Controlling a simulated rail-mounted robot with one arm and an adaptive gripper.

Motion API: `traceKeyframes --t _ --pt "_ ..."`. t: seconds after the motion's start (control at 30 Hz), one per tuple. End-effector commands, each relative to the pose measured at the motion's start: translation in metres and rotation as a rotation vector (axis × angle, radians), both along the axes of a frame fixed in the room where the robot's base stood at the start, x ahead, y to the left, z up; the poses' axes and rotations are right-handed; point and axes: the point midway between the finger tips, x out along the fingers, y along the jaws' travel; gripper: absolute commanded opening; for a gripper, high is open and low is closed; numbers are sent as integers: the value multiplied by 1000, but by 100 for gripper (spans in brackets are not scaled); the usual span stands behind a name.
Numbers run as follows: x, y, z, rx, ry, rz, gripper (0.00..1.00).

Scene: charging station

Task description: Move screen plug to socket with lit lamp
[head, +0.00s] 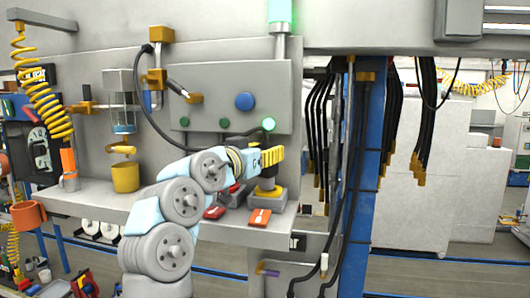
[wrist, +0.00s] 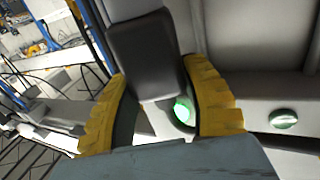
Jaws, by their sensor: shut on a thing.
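My gripper (head: 271,157) is in front of the lower right of the grey socket box (head: 213,76). In the wrist view its yellow fingers (wrist: 160,100) are shut on a black plug (wrist: 146,52). The lit green lamp (head: 268,124) is at the box's lower right corner; it glows just behind the plug in the wrist view (wrist: 183,109). Two dim green lamps, the middle one (head: 224,123) and the left one (head: 184,122), are further left. The socket under the lit lamp is hidden, so I cannot tell whether the plug is seated.
A blue button (head: 245,101) and a yellow-ended connector (head: 195,98) are on the box. A black cable (head: 144,108) loops down its left side. Below my gripper, a yellow-and-grey block (head: 267,194) and red items stand on the shelf (head: 100,203). Black cables (head: 318,130) hang at right.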

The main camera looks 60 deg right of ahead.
Motion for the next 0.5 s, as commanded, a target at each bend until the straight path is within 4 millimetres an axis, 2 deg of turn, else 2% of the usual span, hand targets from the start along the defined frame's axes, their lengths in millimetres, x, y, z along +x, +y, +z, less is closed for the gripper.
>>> traceKeyframes --t 0.5 --pt "4 -19 0 2 -1 -1 5"
